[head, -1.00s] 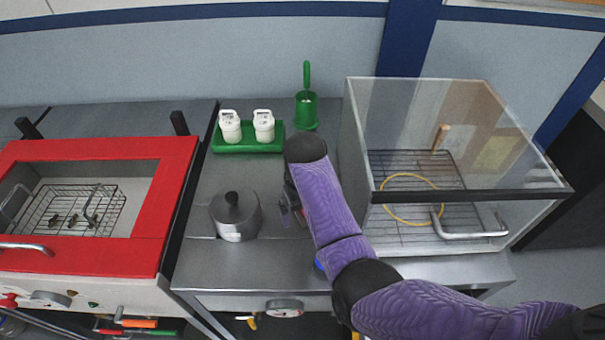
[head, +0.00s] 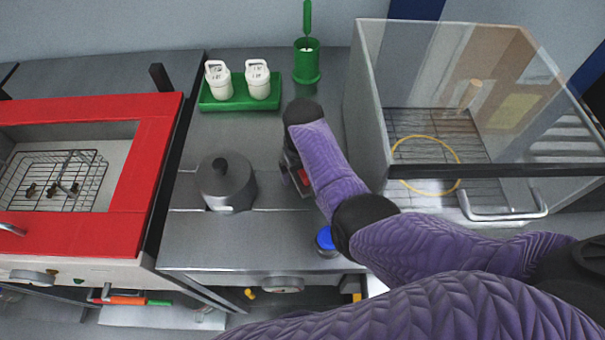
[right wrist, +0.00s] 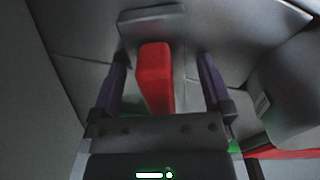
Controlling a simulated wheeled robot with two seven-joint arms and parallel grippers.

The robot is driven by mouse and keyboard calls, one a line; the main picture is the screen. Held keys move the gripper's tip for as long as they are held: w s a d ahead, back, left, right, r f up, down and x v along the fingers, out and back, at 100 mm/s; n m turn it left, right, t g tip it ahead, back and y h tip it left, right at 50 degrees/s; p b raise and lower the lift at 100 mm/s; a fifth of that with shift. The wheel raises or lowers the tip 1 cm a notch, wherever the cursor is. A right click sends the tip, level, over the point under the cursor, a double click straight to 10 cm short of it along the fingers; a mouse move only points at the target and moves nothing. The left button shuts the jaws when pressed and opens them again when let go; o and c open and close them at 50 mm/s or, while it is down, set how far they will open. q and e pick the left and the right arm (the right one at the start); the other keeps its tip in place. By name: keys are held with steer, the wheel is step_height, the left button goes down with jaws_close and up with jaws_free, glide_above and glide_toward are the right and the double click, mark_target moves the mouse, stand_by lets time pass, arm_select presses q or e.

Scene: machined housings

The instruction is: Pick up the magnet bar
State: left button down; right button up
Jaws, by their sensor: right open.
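The magnet bar looks to be the red bar (right wrist: 154,75) in the right wrist view, beside a grey block-like piece. In the head view only a small red patch of it (head: 303,177) shows beside my right forearm. My right gripper (right wrist: 163,62) is open, with one dark finger on each side of the red bar and a visible gap to both. In the head view my right gripper (head: 293,172) is low over the steel bench, mostly hidden by my purple arm. My left gripper is in neither view.
A grey lidded pot (head: 226,184) stands left of my right gripper. A blue-capped jar (head: 326,243) is near the front edge. Behind are a green tray (head: 240,104) with white bottles and a green holder (head: 306,62). A clear-walled box (head: 365,110) stands right, a red-framed basin (head: 150,150) left.

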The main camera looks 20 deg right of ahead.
steer(key=shift+c, duration=0.3)
steer(key=shift+r, duration=0.1)
steer(key=shift+c, duration=1.3)
jaws_close()
steer(key=shift+r, duration=0.15)
step_height(320, 180, up, 9)
steer(key=p, duration=0.4)
steer(key=shift+w+r, duration=0.1)
steer(key=shift+r, duration=0.05)
steer(key=shift+r+p, duration=0.2)
steer(key=shift+p, duration=0.1)
